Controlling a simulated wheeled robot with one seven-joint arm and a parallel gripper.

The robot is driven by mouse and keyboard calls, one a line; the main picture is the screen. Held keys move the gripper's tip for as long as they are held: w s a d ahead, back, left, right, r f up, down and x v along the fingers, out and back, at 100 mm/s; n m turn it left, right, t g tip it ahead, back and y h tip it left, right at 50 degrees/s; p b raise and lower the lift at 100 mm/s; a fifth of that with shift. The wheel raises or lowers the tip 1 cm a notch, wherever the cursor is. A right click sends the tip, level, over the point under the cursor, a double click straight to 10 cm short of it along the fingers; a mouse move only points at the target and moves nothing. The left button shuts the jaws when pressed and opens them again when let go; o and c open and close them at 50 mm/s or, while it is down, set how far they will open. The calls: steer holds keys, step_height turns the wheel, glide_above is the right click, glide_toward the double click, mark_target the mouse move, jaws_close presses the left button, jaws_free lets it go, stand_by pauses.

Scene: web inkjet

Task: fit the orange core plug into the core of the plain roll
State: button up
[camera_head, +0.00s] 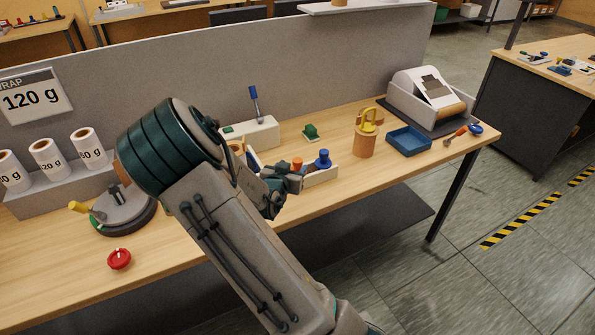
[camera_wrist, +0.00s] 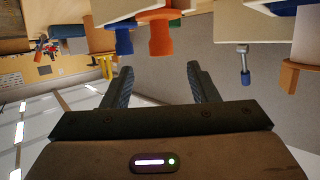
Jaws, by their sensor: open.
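The orange core plug (camera_head: 297,163) stands in a pale holder (camera_head: 322,179) on the bench, with a blue plug (camera_head: 322,159) on its right. My gripper (camera_head: 288,180) is low beside the holder and partly hides it. In the wrist view, which looks upside down, my gripper (camera_wrist: 161,82) is open and empty. The orange plug (camera_wrist: 158,38) shows ahead, between the lines of the two fingers and apart from them. I cannot tell which roll is the plain one.
A brown cylinder with a yellow handle (camera_head: 366,141), a blue tray (camera_head: 408,139) and a printer (camera_head: 427,93) stand to the right. Labelled white rolls (camera_head: 47,158), a round turntable (camera_head: 123,212) and a red button (camera_head: 119,259) are left. A grey panel backs the bench.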

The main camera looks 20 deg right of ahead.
mark_target(297, 162)
steer(key=shift+p+x, duration=0.8)
steer(key=shift+x, duration=2.65)
steer(key=shift+a+f, duration=0.1)
steer(key=shift+f, duration=0.05)
steer(key=c, duration=1)
